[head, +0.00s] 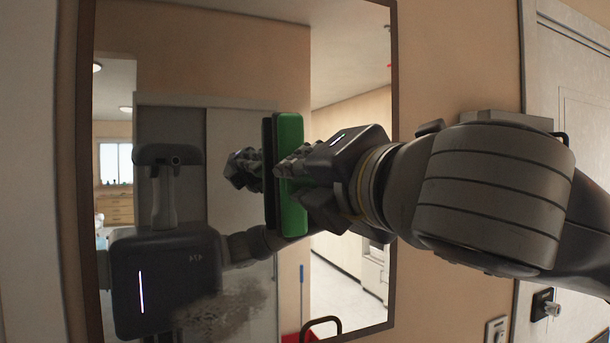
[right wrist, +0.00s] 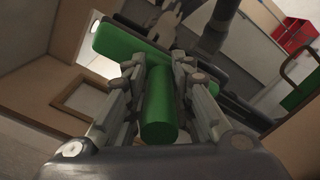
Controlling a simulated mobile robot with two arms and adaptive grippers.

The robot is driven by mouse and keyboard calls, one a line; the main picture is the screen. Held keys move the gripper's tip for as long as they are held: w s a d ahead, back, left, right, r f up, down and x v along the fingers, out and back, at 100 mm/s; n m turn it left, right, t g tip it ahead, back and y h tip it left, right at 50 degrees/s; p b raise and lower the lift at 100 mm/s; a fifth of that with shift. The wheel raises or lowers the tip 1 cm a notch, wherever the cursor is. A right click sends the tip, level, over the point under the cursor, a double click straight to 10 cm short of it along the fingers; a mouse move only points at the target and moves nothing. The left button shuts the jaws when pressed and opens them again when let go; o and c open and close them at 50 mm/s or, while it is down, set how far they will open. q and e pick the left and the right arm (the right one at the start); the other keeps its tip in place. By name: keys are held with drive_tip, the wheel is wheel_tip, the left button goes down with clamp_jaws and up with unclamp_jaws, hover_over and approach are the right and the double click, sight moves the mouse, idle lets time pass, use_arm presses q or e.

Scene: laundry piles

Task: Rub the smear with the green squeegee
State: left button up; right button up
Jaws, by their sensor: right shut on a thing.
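The green squeegee (head: 290,175) is upright against or very near the mirror (head: 387,220) in the head view. My right gripper (head: 292,178) is shut on its handle. In the right wrist view the green handle (right wrist: 159,108) sits between the two fingers of my right gripper (right wrist: 158,90), with the wide green head (right wrist: 118,45) beyond them. The smear (head: 222,312) is a dark greyish speckled patch low on the mirror, below and left of the squeegee. My left gripper is not in view.
The mirror has a dark frame (head: 394,120) on a beige wall (head: 455,60). A white door (head: 570,80) with a handle (head: 545,306) is at the right. A wall switch (head: 496,329) is at the lower right. The mirror reflects my body and the room.

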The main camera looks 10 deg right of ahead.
idle(0.4)
drive_tip(key=shift+w+a, duration=0.25)
drive_tip(key=shift+w, duration=0.75)
drive_tip(key=shift+d, duration=0.1)
